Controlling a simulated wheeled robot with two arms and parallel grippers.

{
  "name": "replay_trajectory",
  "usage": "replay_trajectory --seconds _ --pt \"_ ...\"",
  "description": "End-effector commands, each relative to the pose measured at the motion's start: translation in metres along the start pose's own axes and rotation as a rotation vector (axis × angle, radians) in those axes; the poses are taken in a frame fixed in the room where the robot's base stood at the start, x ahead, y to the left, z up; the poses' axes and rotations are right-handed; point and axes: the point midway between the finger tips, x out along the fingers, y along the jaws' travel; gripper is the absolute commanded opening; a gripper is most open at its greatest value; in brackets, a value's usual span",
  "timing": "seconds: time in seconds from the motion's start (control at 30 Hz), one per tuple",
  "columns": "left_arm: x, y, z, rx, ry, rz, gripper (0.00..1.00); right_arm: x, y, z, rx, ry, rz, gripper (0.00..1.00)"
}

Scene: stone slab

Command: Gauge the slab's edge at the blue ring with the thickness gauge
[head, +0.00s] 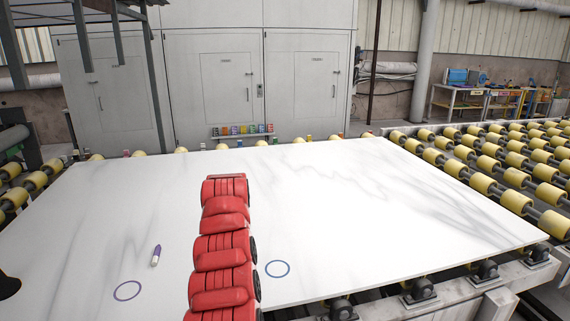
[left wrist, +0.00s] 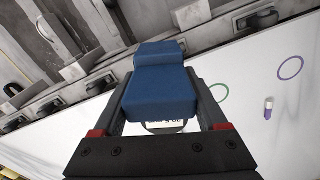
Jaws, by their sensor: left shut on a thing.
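My left gripper (left wrist: 160,92) is shut on a blue blocky body, the thickness gauge (left wrist: 162,98); a small part of its display shows below the body in the left wrist view. The white slab (head: 400,215) lies flat, and its edge runs past the gauge in that view. I cannot tell whether the gauge touches it. The blue ring (head: 278,277) is drawn near the slab's front edge in the head view. In the left wrist view I do not see this ring; the gauge may cover it. My right gripper is in neither view.
A purplish ring (head: 127,299) and a white and purple marker (head: 156,255) are left on the slab. A green ring (left wrist: 220,102) shows in the left wrist view. A red segmented body (head: 222,250) blocks the slab's middle. Yellow rollers (head: 484,183) lie to the right.

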Motion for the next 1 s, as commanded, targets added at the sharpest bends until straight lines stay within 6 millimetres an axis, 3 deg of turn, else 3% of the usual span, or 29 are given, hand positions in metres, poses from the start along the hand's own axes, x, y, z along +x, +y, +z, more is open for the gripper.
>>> replay_trajectory --seconds 0.83,1.0 --pt "-0.001 0.001 0.0 0.001 0.0 0.003 0.19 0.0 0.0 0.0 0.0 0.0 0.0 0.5" --pt "-0.017 -0.003 -0.014 0.006 0.065 0.03 0.19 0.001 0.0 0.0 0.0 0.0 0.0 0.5"
